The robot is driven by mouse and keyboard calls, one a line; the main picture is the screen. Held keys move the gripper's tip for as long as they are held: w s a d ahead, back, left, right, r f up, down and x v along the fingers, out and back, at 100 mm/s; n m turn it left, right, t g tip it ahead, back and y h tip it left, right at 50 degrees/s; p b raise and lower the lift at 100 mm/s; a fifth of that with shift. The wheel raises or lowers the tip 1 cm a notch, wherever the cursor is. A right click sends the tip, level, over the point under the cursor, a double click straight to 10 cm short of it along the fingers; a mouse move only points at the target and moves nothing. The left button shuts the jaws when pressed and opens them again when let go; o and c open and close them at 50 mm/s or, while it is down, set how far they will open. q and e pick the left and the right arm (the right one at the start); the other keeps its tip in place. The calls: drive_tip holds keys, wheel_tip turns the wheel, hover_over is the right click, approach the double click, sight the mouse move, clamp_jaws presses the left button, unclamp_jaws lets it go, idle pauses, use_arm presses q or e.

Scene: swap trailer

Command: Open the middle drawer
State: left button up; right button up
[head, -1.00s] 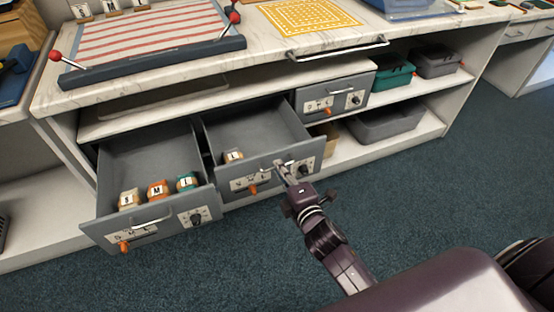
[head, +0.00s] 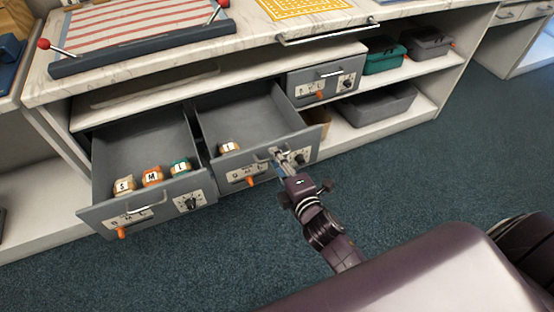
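The middle drawer (head: 226,173) is a grey drawer with a label panel, an orange lever and a dial on its front. It is pulled out, its inside showing, with one wooden block (head: 229,147) marked in white near its front. My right gripper (head: 279,160) is at the right half of its front, by the handle, which the fingers partly hide. I cannot tell whether the fingers are closed on the handle. My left gripper is not in view.
The left drawer (head: 103,217) is also pulled out and holds several marked blocks. The small upper right drawer (head: 300,89) is shut. Grey and teal bins sit on the right shelves. Marble counter (head: 240,45) overhangs above; carpet (head: 420,165) is clear at right.

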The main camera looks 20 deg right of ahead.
drive_tip(key=v, duration=1.2)
idle(0.6)
